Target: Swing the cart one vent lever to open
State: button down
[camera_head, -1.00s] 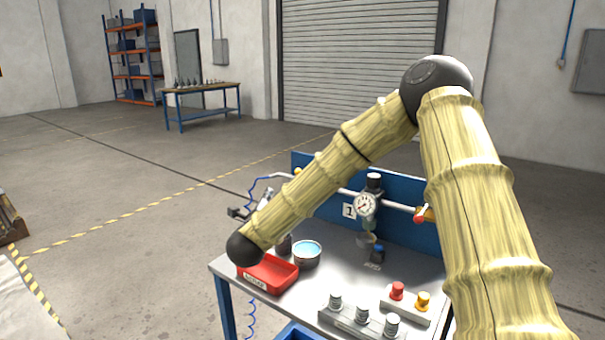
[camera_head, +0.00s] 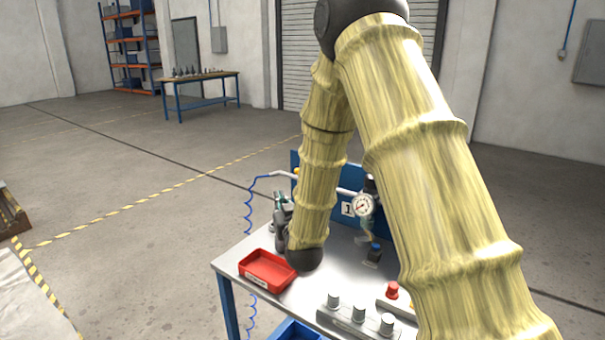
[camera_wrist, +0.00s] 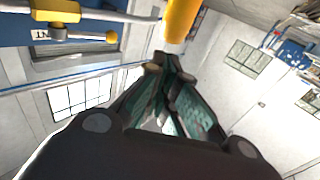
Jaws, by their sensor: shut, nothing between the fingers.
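Cart one (camera_head: 345,272) is a grey-topped bench with a blue back panel and a number 1 plate. My gripper (camera_wrist: 169,62) is shut and empty. In the head view my gripper (camera_head: 280,200) points up at the cart's left end. A small yellow part (camera_head: 296,171) shows near it; my arm hides much of the panel.
A red tray (camera_head: 267,268) lies at the cart's front left. A pressure gauge (camera_head: 361,205) is on the pipe. Grey knobs (camera_head: 359,315) and a red knob (camera_head: 391,290) stand at the front. A blue coiled hose (camera_head: 249,210) hangs left.

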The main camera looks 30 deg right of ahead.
jog(key=s+d+r+n+g+y+p, duration=0.25)
jog(key=s+d+r+n, duration=0.3)
jog(key=n, duration=1.15)
jog(key=w+d+f+p, duration=0.1)
jog(key=w+d+p, duration=0.1)
jog(key=w, duration=0.4)
jog(key=w+d+f+p, duration=0.1)
jog(key=w+d+p, duration=0.1)
jog(key=w+d, duration=0.2)
jog(key=shift+w+f+h, duration=0.3)
jog(key=shift+w+h, duration=0.15)
jog(key=shift+w, duration=0.55)
jog(key=shift+t, duration=0.25)
